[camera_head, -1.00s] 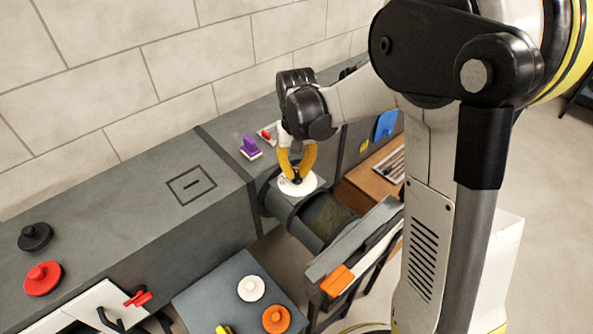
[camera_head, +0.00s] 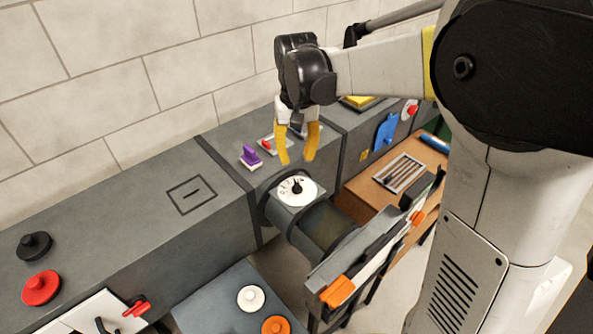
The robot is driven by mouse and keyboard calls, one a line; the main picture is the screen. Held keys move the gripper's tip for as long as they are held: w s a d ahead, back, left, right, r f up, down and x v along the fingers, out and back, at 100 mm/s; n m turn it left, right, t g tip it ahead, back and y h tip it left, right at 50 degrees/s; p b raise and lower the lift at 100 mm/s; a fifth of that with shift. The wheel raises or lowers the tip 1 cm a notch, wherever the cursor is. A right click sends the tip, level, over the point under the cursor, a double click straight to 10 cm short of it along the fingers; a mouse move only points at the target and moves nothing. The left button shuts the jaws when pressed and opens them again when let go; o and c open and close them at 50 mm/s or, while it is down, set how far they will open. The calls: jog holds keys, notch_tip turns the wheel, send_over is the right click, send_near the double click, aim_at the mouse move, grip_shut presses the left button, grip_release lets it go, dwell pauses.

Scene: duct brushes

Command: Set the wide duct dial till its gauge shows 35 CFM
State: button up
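The duct dial (camera_head: 307,196) is a round white disc with dark marks and a small black knob (camera_head: 297,187). It sits on top of the wide grey round duct stub in the middle of the view. The marks are too small to read, so I cannot tell the value. My gripper (camera_head: 297,160) hangs above the dial with its two yellow fingers apart. It is open and empty, clear of the knob.
A purple-handled brush (camera_head: 250,157) and a red-handled piece (camera_head: 267,144) lie on the grey duct top behind. A wooden bench (camera_head: 376,180) holds a grille at right. An orange-edged grey panel (camera_head: 358,250) stands in front. White (camera_head: 251,297) and orange (camera_head: 275,326) round pieces lie on a lower table.

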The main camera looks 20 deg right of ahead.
jog(key=shift+r, duration=1.45)
jog(key=s+n+t, duration=0.1)
jog(key=s+t, duration=0.6)
jog(key=s, duration=1)
jog(key=shift+s+r, duration=0.2)
jog(key=shift+s, duration=0.2)
